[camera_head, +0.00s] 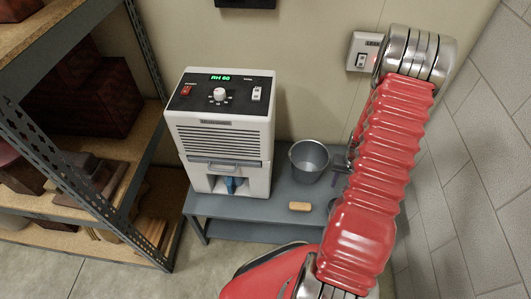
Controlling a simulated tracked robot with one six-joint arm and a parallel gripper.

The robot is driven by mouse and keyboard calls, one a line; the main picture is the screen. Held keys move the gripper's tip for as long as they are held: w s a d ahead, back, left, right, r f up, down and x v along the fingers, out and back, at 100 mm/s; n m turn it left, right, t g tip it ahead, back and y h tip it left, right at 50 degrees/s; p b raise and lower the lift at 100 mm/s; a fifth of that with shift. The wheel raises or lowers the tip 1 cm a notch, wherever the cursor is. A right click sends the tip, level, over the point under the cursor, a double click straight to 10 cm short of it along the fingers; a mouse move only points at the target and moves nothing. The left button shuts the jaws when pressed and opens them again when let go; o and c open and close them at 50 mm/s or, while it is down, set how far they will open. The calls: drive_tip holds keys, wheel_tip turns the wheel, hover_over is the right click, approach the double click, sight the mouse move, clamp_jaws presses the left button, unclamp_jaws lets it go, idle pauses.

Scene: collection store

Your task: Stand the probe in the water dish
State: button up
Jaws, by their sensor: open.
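No thing in view is clearly the probe or the water dish. A grey, round, open metal bucket (309,162) stands on the low grey bench. A small dark rounded thing shows at the edge of my arm, mostly hidden, and I cannot tell what it is. A thin purplish thing (337,183) lies near it, also partly covered. A blue piece (231,186) sits in the lower recess of the white dehumidifier (222,137). My gripper (343,166) hangs over the right part of the bench, right of the bucket. It is mostly hidden behind my red arm and is open.
The dehumidifier has a green display and stands on the left of the bench (245,208). A tan block (299,206) lies near the front edge. Shelving (148,160) with boxes stands at left. A wall switch (363,53) and tiled wall (480,150) are at right.

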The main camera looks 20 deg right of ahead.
drive_tip(key=w+a+r+n+t, duration=0.1)
drive_tip(key=w+a+r, duration=0.3)
drive_tip(key=r, duration=0.5)
drive_tip(key=w+a+r+n+t, duration=0.1)
drive_tip(key=a+r+n, duration=0.1)
drive_tip(key=a+r, duration=0.6)
drive_tip(key=w+a+r+n, duration=0.1)
drive_tip(key=w+a+r, duration=0.25)
drive_tip(key=r, duration=0.65)
drive_tip(key=s+a+r+n+t, duration=0.1)
drive_tip(key=s+a+r+n, duration=0.1)
drive_tip(key=s+a+r, duration=0.4)
drive_tip(key=s+a+r+n+t, duration=0.2)
drive_tip(key=s+a+r, duration=0.5)
drive_tip(key=a, duration=0.7)
wheel_tip(320, 180, up, 3)
drive_tip(key=shift+f, duration=0.15)
